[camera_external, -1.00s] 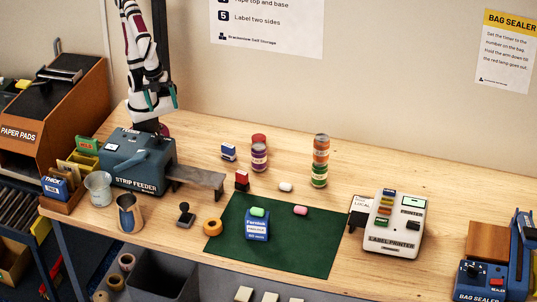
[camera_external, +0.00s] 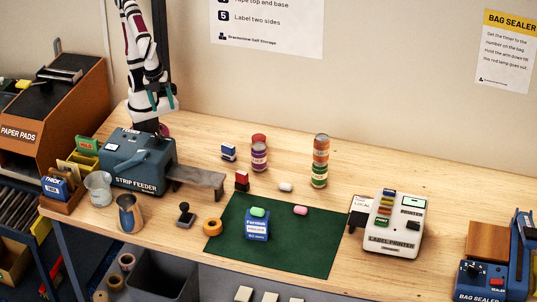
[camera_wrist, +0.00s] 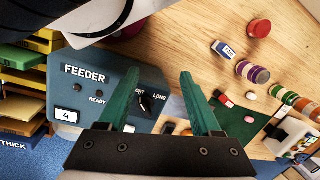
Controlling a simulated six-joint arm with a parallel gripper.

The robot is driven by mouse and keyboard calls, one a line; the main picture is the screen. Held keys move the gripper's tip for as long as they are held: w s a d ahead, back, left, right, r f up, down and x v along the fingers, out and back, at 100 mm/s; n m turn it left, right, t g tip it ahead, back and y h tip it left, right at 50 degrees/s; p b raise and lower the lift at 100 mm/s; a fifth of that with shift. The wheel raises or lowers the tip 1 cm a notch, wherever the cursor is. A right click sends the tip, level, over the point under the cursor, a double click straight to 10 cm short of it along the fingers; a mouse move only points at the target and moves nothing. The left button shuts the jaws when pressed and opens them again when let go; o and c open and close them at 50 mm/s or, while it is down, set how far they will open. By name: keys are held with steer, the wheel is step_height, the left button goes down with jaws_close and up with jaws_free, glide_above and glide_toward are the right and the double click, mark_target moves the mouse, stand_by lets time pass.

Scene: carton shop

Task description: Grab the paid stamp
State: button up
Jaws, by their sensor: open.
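Several stamp-like blocks stand on the bench. A blue and white one (camera_external: 229,152) is left of the jars, and shows in the wrist view with a label (camera_wrist: 223,49) too small to read surely. A red and black one (camera_external: 242,180) stands nearer the green mat, also in the wrist view (camera_wrist: 222,98). A black-handled stamp (camera_external: 185,214) stands at the front. I cannot tell which is the paid stamp. My gripper (camera_wrist: 160,80) is open and empty, high above the strip feeder (camera_external: 138,162) at the back left, apart from all the stamps.
A purple jar (camera_external: 259,157) and an orange-green jar stack (camera_external: 320,160) stand behind the green mat (camera_external: 290,250). The label printer (camera_external: 388,225) is right. The back right bench is clear.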

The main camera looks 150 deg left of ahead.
steer(key=n+t, duration=0.4)
steer(key=t, duration=0.3)
glide_toward(239, 178)
steer(key=s+f, duration=0.1)
steer(key=f, duration=0.1)
steer(key=s+f, duration=0.1)
steer(key=f, duration=0.1)
steer(key=shift+s+d, duration=0.2)
steer(key=shift+s, duration=0.2)
steer(key=n+t, duration=0.1)
steer(key=f+n+t, duration=0.1)
steer(key=a+f+t+h, duration=0.1)
steer(key=shift+w+f+n, duration=0.25)
steer(key=shift+w+n, duration=0.15)
steer(key=n+t, duration=0.1)
steer(key=a+n+t, duration=0.1)
steer(key=n, duration=0.1)
steer(key=shift+s+a+f+t+y, duration=0.1)
steer(key=shift+s+f+t+y, duration=0.1)
steer(key=shift+s+t+y, duration=0.15)
steer(key=x, duration=0.7)
steer(key=shift+w, duration=0.2)
jaws_close()
